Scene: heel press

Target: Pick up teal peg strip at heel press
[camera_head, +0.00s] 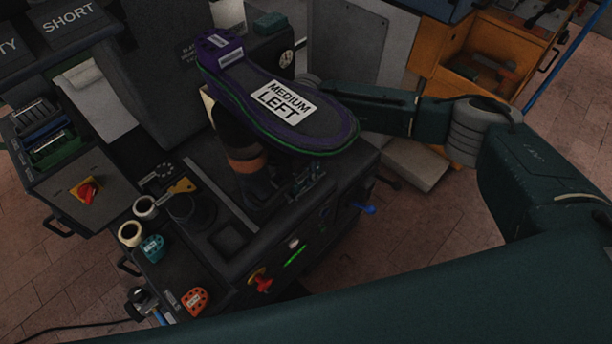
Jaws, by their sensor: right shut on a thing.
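My right arm (400,112) comes in from the right and reaches behind the large dark sole (318,122). The sole has a purple and green edge and a label reading MEDIUM LEFT. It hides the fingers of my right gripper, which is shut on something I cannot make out. A small teal piece with holes (152,247) lies on the near left ledge of the dark machine (225,240), well apart from that arm. I cannot tell whether this piece is the teal peg strip. My left gripper is not in view.
An orange piece with holes (194,300) lies near the teal one. Pale rolls (130,233) stand behind them. A rack of dark, blue and green strips (45,130) is at the left. A purple block (219,50) sits on the sole's far end. An orange cabinet (455,50) stands behind.

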